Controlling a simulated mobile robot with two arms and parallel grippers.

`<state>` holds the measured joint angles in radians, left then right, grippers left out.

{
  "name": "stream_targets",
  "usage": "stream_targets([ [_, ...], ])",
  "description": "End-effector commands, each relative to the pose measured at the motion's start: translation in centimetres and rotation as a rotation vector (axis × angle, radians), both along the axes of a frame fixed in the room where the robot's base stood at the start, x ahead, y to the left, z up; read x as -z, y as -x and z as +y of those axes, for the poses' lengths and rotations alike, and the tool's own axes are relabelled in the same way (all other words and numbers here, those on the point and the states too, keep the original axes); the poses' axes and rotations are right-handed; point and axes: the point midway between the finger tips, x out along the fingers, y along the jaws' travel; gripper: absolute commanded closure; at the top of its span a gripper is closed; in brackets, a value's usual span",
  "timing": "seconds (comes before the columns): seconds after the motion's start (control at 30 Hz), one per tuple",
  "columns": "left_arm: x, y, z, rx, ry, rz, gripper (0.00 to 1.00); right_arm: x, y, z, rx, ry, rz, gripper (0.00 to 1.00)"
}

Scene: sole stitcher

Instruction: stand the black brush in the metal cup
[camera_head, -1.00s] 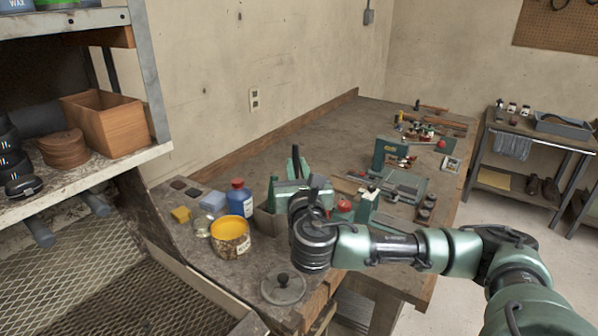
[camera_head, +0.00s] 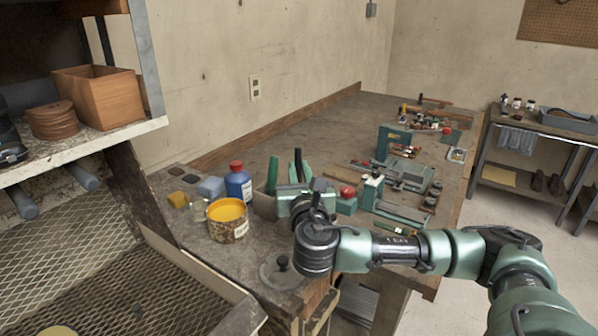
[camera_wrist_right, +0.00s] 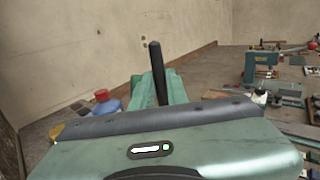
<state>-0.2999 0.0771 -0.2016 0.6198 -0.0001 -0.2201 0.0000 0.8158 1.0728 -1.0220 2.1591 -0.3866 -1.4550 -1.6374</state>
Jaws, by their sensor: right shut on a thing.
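My right gripper (camera_head: 300,188) is over the near part of the bench, shut on the black brush (camera_head: 298,163). The brush's dark shaft points up out of the gripper, nearly upright; it also shows in the right wrist view (camera_wrist_right: 157,72). The gripper hides its lower end. A grey container (camera_head: 264,206), seemingly the metal cup, stands just left of the gripper and is partly hidden by it. The brush appears outside the container. My left gripper is not in view.
A blue bottle with a red cap (camera_head: 238,184), a yellow-topped tin (camera_head: 228,220) and small blocks stand to the left. A round lid (camera_head: 282,273) lies near the front edge. Green tools and a red-topped item (camera_head: 347,192) crowd the right. Bare bench lies behind.

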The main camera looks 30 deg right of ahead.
Motion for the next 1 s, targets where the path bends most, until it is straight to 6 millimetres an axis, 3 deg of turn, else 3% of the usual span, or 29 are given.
stream_targets([
  [0.37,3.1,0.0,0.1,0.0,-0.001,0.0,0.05,2.8,0.0,0.0,0.0,0.0,-0.001,1.0],
  [0.9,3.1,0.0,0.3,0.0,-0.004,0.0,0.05,3.7,0.0,0.0,0.0,0.0,0.0,1.0],
  [0.93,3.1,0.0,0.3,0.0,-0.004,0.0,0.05,3.7,0.0,0.0,0.0,0.0,0.0,0.8],
  [1.0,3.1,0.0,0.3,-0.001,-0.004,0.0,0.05,3.7,0.0,0.0,0.0,0.0,0.0,0.6],
])
